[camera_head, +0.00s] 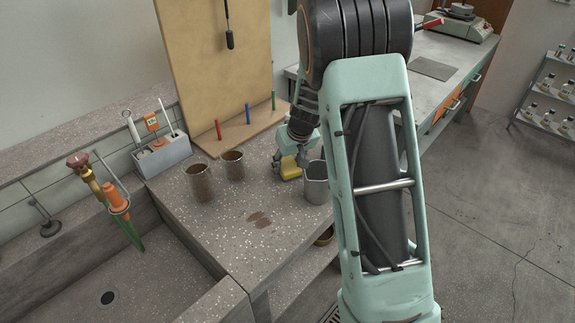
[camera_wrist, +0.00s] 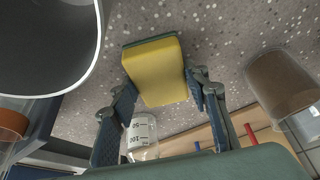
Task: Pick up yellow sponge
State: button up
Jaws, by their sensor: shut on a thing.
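The yellow sponge (camera_head: 291,173) is at the bench's right side, behind the grey metal cup. In the wrist view the sponge (camera_wrist: 156,72) shows its yellow face, with a dark green layer along its far edge. My gripper (camera_head: 289,162) is over the sponge from above. In the wrist view my gripper (camera_wrist: 160,92) has one finger on each side of the sponge and is shut on it. I cannot tell whether the sponge's underside touches the bench.
The grey metal cup (camera_head: 317,184) stands close in front of the sponge. Two brown-filled beakers (camera_head: 199,184) (camera_head: 232,166) stand to the left. A board with coloured pegs (camera_head: 249,114) is behind. A sink (camera_head: 112,284) lies front left. In the wrist view a graduated clear beaker (camera_wrist: 141,137) is near the fingers.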

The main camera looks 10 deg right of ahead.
aim_at(288, 165)
jog(key=shift+r+p, duration=0.55)
jog(key=shift+r, duration=0.05)
notch_tip(288, 165, up, 9)
jog(key=shift+r, duration=0.2)
